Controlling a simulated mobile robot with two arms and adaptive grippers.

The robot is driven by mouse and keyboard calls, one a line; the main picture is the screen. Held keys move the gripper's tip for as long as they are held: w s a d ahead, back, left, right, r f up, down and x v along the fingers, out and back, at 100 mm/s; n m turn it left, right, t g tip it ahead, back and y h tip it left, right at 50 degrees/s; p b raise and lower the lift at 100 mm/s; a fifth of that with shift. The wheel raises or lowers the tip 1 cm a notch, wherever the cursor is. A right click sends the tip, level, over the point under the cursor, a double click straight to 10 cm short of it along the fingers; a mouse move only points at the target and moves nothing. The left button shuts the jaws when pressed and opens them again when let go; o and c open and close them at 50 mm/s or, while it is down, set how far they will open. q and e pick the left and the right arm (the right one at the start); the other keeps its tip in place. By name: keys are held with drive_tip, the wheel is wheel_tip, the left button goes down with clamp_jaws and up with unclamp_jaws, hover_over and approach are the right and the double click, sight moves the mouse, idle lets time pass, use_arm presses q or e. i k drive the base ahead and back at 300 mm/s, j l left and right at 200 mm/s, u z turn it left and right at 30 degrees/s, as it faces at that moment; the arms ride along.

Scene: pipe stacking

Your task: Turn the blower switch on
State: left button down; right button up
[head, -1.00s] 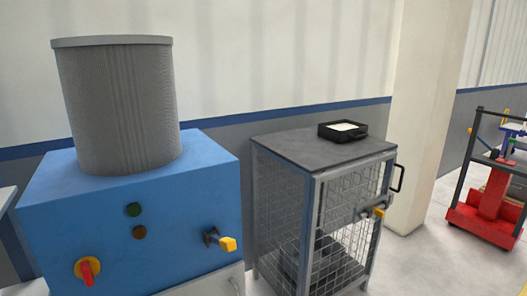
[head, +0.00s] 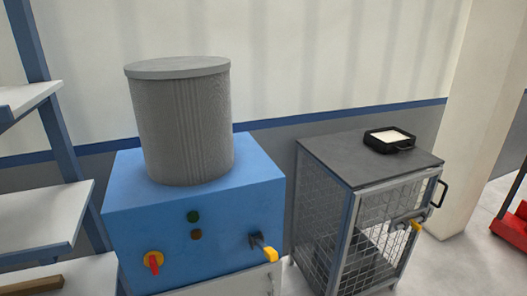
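The blower looks to be the blue box (head: 240,205) with a tall grey ribbed cylinder (head: 183,125) on top, left of centre in the head view. A black lever with a yellow grip (head: 268,252) sticks out at the right of the face. Neither of my grippers is in view.
A wire mesh cabinet (head: 340,220) stands right of the blue box, with a black tray (head: 390,139) on its grey top. Shelving (head: 45,220) with blue posts is at the left. A pale pillar (head: 480,120) and a red cart (head: 512,228) are at the right.

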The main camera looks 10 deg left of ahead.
sight(153, 259)
drive_tip(key=u, duration=1.2)
